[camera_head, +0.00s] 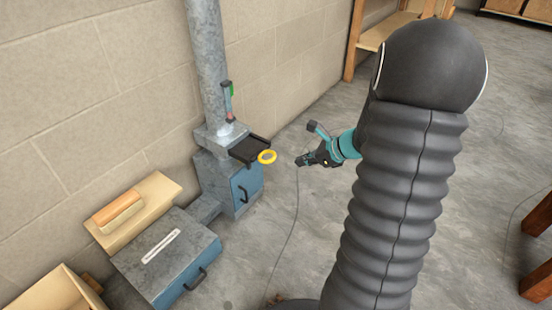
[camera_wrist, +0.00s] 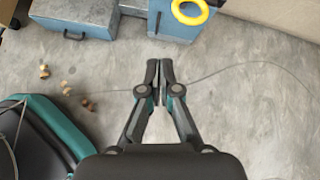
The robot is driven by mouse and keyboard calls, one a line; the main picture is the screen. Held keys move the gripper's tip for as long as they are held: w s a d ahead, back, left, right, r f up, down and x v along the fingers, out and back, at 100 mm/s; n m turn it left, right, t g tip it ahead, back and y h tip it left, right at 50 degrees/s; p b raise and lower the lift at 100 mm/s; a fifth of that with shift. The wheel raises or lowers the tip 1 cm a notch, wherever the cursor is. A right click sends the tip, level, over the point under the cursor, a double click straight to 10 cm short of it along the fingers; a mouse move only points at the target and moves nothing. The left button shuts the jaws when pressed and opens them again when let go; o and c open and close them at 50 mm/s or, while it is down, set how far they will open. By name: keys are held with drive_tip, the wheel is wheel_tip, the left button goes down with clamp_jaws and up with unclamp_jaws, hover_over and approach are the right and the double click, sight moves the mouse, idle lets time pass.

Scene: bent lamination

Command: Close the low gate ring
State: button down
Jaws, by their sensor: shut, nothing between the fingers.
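The yellow gate ring (camera_head: 267,157) sticks out at the end of a flat black plate (camera_head: 249,149) on the front of a grey metal duct fitting. In the wrist view the yellow ring (camera_wrist: 190,10) is at the top edge and partly cut off. My gripper (camera_head: 302,160) is to the right of the ring, apart from it and above the floor. In the wrist view my gripper (camera_wrist: 159,66) has its fingertips together with nothing between them, below the ring in the picture.
A blue-fronted metal box (camera_head: 246,186) stands under the ring. A thin cable (camera_head: 294,215) crosses the floor. Small brown lumps (camera_wrist: 66,88) lie on the floor. Floor to the right is mostly clear.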

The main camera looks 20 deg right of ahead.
drive_tip(key=w+d+f+m, duration=0.1)
drive_tip(key=d+f+m, duration=0.2)
drive_tip(key=d+f, duration=0.1)
drive_tip(key=w+a+f+b, duration=0.2)
drive_tip(key=w+a+f, duration=0.3)
drive_tip(key=w, duration=0.4)
drive_tip(key=shift+w+a+t, duration=0.4)
drive_tip(key=shift+a, duration=0.35)
